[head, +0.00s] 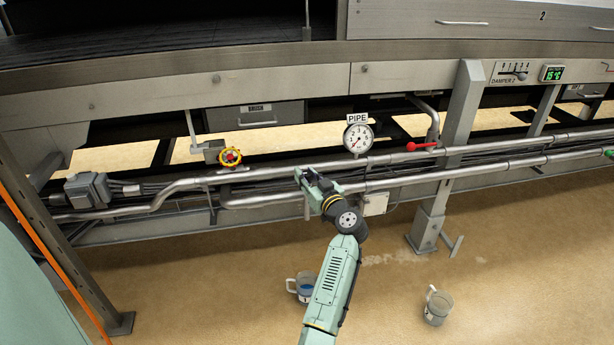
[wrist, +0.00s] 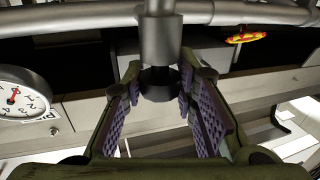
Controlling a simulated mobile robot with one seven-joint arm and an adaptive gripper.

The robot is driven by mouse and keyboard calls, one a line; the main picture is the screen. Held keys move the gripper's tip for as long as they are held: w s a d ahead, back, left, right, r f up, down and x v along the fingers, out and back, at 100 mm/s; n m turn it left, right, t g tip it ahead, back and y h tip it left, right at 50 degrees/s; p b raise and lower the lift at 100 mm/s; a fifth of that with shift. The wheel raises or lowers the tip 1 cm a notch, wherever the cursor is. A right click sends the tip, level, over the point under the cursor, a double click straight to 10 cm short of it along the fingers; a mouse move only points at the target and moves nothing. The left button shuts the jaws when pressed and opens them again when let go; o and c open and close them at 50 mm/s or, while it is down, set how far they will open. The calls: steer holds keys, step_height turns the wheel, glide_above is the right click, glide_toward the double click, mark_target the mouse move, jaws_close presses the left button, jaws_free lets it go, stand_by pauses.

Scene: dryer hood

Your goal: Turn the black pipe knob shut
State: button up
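The black pipe knob (wrist: 158,86) is a dark faceted piece on the end of a grey metal stem (wrist: 160,40) that joins a pipe in the wrist view. My gripper (wrist: 160,100) is open, with one purple ridged pad on each side of the knob. The knob sits between the fingertips; whether either pad touches it I cannot tell. In the head view my gripper (head: 308,178) is at the pipes, below and left of the round gauge, and the knob cannot be made out there.
Pipes (head: 480,150) run across the machine's front. A yellow-red handwheel (head: 230,157) is left of my gripper, the PIPE gauge (head: 358,138) and a red lever (head: 422,146) right. A grey box (head: 375,204) hangs close by. Two cups (head: 303,287) (head: 437,307) stand on the floor.

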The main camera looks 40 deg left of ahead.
jaws_close()
